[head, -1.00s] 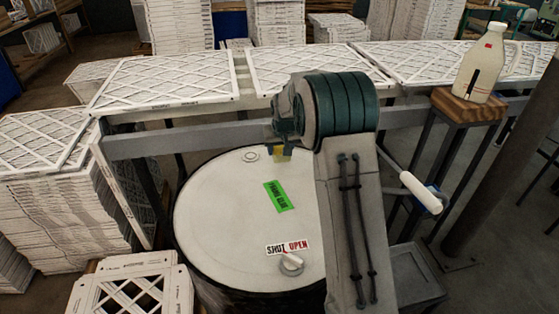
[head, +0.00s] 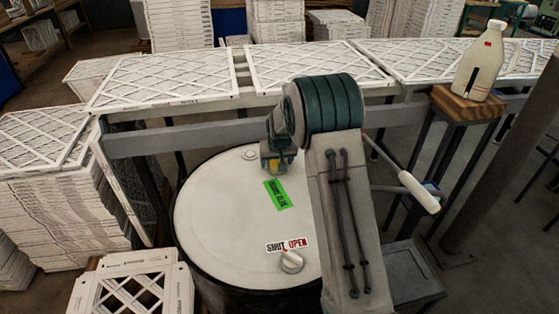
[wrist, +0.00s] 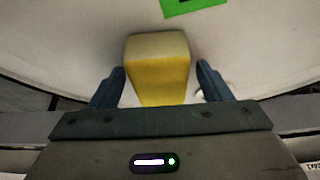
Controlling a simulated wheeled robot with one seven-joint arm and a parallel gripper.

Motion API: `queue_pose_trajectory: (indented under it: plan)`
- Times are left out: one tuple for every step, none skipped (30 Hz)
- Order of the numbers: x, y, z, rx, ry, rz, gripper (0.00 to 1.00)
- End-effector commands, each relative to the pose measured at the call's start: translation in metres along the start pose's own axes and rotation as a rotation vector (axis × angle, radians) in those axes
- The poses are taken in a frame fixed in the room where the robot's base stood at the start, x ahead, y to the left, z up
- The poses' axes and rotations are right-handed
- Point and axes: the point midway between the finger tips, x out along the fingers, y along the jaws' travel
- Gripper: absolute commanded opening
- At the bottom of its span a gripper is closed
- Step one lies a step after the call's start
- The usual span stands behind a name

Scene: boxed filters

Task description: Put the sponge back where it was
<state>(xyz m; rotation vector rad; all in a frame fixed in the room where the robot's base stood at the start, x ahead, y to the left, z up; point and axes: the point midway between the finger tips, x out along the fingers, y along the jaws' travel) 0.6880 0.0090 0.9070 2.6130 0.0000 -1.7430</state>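The yellow sponge (wrist: 160,78), a block with a paler end face, lies between the two fingers of my gripper (wrist: 162,75) in the wrist view. A narrow gap shows on each side of it, so my gripper is open around it. In the head view my gripper (head: 278,165) is low over the far part of the white drum lid (head: 220,215), behind the green label (head: 277,194). Only a little yellow of the sponge shows there. The sponge appears to be at the lid, but its contact with the surface is hard to tell.
A SHUT/OPEN knob (head: 291,261) is on the lid's near side. A grey rail (head: 190,138) runs behind the drum. A bottle (head: 480,65) stands on a wooden-topped stool (head: 465,104) at right. Stacked filters (head: 60,215) stand at left.

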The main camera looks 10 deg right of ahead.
Motion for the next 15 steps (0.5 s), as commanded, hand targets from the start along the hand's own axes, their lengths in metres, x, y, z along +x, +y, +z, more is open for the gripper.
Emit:
queue_pose_trajectory:
  plan:
    - [0.0,0.0,0.0,0.0,0.0,0.0,0.71]
    - [0.0,0.0,0.0,0.0,0.0,0.0,0.71]
    - [0.0,0.0,0.0,0.0,0.0,0.0,0.71]
    - [0.0,0.0,0.0,0.0,0.0,0.0,0.71]
    - [0.0,0.0,0.0,0.0,0.0,0.0,0.71]
    - [-0.001,0.0,0.0,0.0,0.0,0.0,0.71]
    - [-0.001,0.0,-0.001,0.0,0.0,0.0,0.71]
    - [-0.002,0.001,-0.001,0.0,0.0,0.0,0.71]
    - [-0.003,0.001,-0.002,0.001,0.0,0.0,0.71]
    - [-0.005,0.001,-0.002,0.001,0.001,0.0,0.71]
    - [-0.007,0.001,-0.002,0.001,0.002,0.0,0.71]
    - [-0.011,0.001,-0.002,0.001,0.003,0.0,0.71]
    - [-0.015,0.001,-0.002,0.001,0.004,0.0,0.71]
    - [-0.02,0.001,-0.002,0.0,0.004,0.0,0.71]
    - [-0.027,0.001,-0.002,0.0,0.004,0.0,0.71]
